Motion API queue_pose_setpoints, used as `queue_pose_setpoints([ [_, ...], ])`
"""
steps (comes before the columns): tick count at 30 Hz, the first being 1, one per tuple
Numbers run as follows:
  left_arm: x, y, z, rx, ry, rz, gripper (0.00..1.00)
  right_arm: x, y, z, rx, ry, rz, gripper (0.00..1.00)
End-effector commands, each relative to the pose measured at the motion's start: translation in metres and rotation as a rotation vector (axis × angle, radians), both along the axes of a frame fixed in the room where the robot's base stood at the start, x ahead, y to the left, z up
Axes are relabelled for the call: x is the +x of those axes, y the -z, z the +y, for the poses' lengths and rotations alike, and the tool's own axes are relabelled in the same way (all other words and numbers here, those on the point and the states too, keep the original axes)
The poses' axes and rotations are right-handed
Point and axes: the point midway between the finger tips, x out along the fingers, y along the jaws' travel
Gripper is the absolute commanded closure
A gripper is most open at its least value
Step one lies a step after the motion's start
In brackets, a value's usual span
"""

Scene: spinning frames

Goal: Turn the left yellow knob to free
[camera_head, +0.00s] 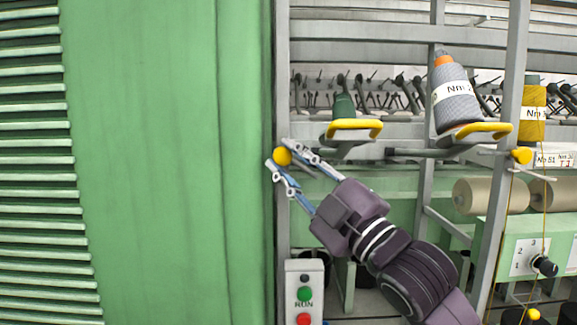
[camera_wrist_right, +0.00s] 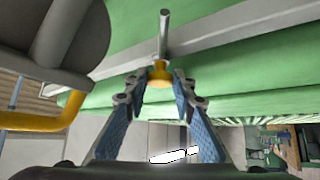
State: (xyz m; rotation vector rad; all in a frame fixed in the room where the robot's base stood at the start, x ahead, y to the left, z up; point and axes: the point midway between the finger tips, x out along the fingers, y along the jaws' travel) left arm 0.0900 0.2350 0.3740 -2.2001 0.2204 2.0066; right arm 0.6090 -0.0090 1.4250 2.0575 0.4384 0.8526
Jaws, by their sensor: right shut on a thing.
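The left yellow knob (camera_head: 283,156) sits on the grey frame post beside the green panel in the head view. My right gripper (camera_head: 280,153) reaches it from the lower right, with one finger on each side of it. In the right wrist view the yellow knob (camera_wrist_right: 159,72) lies between the fingertips of my right gripper (camera_wrist_right: 157,82), with a grey rod beyond it. The gripper is shut on the knob. A second yellow knob (camera_head: 522,155) is on the right post. My left gripper is out of view.
Yellow-edged handles (camera_head: 355,127) stick out above the gripper; one shows close by in the right wrist view (camera_wrist_right: 38,121). A grey cone of yarn (camera_head: 454,95) stands at the right. A button box (camera_head: 304,290) is below. The green panel (camera_head: 165,160) fills the left.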

Motion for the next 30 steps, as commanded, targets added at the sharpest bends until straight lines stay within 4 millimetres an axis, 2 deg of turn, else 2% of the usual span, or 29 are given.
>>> queue_pose_setpoints([
  [8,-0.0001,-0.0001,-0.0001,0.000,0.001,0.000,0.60,0.0006,0.0013,0.0004,-0.001,0.000,0.003,1.00],
  [9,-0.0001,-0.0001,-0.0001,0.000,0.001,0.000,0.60,0.0006,0.0013,0.0003,-0.001,0.000,0.003,0.72],
  [13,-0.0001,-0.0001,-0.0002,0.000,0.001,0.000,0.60,0.0005,0.0009,0.0002,-0.001,0.001,0.002,0.59],
  [26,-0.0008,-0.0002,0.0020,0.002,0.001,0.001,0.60,0.0001,0.0002,0.0004,-0.002,0.000,0.001,0.59],
  [30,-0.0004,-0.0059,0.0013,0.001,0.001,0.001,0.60,0.0000,-0.0028,-0.0002,-0.025,0.001,-0.001,0.59],
])
